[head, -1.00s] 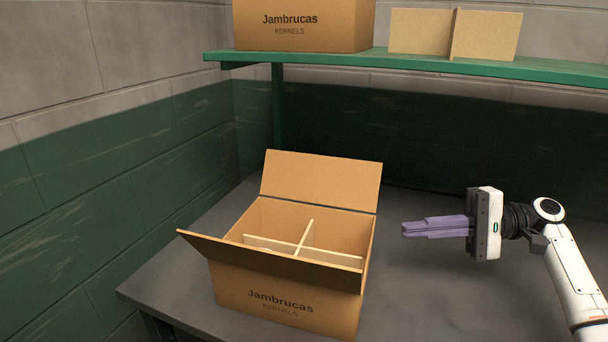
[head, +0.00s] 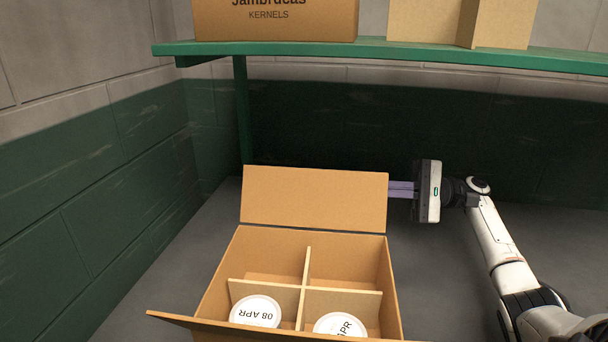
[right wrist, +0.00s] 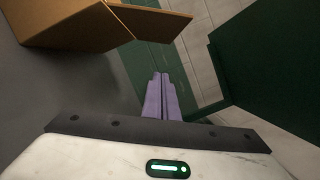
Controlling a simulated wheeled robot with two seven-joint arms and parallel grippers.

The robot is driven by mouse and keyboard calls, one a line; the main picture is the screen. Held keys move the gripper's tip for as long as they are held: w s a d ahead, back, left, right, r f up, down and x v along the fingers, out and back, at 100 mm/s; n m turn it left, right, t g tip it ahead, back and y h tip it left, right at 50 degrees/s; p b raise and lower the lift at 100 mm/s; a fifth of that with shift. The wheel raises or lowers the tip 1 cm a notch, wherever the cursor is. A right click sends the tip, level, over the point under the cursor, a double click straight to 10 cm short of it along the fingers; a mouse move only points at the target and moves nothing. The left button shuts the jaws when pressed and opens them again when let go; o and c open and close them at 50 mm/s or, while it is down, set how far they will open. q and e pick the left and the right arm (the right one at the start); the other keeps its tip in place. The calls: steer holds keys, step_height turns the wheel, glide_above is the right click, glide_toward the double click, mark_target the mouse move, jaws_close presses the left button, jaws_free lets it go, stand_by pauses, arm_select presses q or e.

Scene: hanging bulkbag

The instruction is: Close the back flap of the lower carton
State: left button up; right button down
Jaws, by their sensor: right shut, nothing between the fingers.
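The lower carton (head: 392,290) stands on the grey table with its top open. Its back flap (head: 315,200) stands up and leans back from the rear edge. Its front flap (head: 190,322) is folded outward toward me. A divider (head: 308,270) splits the inside, and two white round lids (head: 256,311) marked APR show in the front cells. My right gripper (head: 400,189) is shut and empty; its purple fingers are at the right end of the back flap, with the tips partly hidden behind it. In the right wrist view the fingers (right wrist: 161,80) lie together, and the carton (right wrist: 85,28) is at upper left. My left gripper is out of view.
A green shelf (head: 400,52) crosses above the table's back. It bears another Jambrucas carton (head: 275,25) and cardboard divider pieces (head: 455,22). A green post (head: 243,110) stands behind the carton. Walls close the left and back.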

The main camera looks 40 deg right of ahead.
mark_target(327, 185)
steer(key=w+a+r+p, duration=0.1)
steer(key=a, duration=0.2)
steer(key=w+a+r+p, duration=0.1)
steer(key=a, duration=0.2)
steer(key=w+a+r+p, duration=0.1)
steer(key=a, duration=0.2)
steer(key=shift+w+a+p, duration=0.1)
steer(key=shift+a+p, duration=0.25)
steer(key=shift+a, duration=0.05)
steer(key=shift+s+a+r, duration=0.15)
steer(key=shift+s+a, duration=0.1)
steer(key=shift+a, duration=0.05)
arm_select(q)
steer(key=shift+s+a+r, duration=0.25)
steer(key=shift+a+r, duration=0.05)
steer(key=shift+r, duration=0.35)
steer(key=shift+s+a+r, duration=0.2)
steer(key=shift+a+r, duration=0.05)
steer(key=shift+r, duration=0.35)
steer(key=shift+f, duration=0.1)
arm_select(e)
steer(key=shift+s+a+r, duration=0.1)
